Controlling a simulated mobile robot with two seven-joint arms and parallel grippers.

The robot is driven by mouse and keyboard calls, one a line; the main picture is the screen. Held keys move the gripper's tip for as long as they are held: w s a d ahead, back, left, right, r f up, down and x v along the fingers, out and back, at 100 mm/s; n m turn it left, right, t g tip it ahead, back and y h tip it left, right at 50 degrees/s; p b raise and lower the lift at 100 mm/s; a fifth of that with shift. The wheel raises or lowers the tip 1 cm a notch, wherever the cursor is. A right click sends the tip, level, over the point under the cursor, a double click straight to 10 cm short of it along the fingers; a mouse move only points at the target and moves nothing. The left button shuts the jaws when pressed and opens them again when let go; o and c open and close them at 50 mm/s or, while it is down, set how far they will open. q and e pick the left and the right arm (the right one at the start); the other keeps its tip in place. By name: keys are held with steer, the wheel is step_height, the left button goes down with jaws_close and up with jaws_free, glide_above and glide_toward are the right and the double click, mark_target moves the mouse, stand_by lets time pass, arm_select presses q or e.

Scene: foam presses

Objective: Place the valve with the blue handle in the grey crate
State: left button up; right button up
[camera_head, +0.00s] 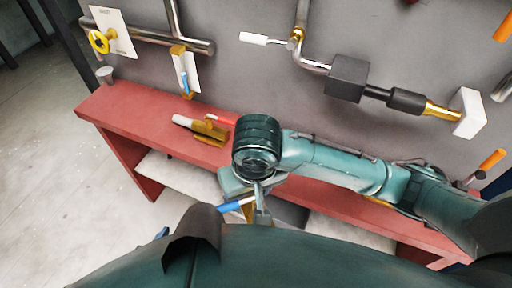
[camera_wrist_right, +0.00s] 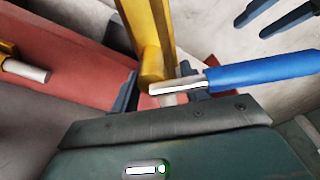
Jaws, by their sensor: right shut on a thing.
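My right gripper (camera_head: 258,212) is shut on a brass valve with a blue handle. In the wrist view the yellow-brass body (camera_wrist_right: 152,40) sits between the fingers (camera_wrist_right: 155,85). Its blue handle (camera_wrist_right: 262,70) points right. In the head view the blue handle (camera_head: 236,204) shows below the wrist, in front of the bench edge; the valve's body is mostly hidden. A dark grey surface (camera_head: 290,214) shows beneath my right forearm; I cannot tell whether it is the grey crate. Two parallel dark prongs, apparently my left gripper (camera_wrist_right: 268,22), stand apart at the wrist view's top right.
A red bench (camera_head: 130,115) runs along the grey wall. Another blue-handled valve (camera_head: 185,82) is at the wall pipes. A pipe with a dark box (camera_head: 346,78) crosses the wall. Open floor (camera_head: 50,160) lies left.

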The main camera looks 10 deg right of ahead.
steer(key=w+d, duration=0.5)
steer(key=w, duration=0.3)
steer(key=w+d, duration=0.6)
steer(key=w, duration=0.2)
step_height(320, 180, down, 6)
steer(key=shift+a+r, duration=0.1)
steer(key=shift+a, duration=0.05)
steer(key=shift+w+f, duration=0.15)
steer(key=shift+f, duration=0.4)
steer(key=shift+f, duration=0.1)
steer(key=o, duration=1.3)
steer(key=shift+o, duration=0.2)
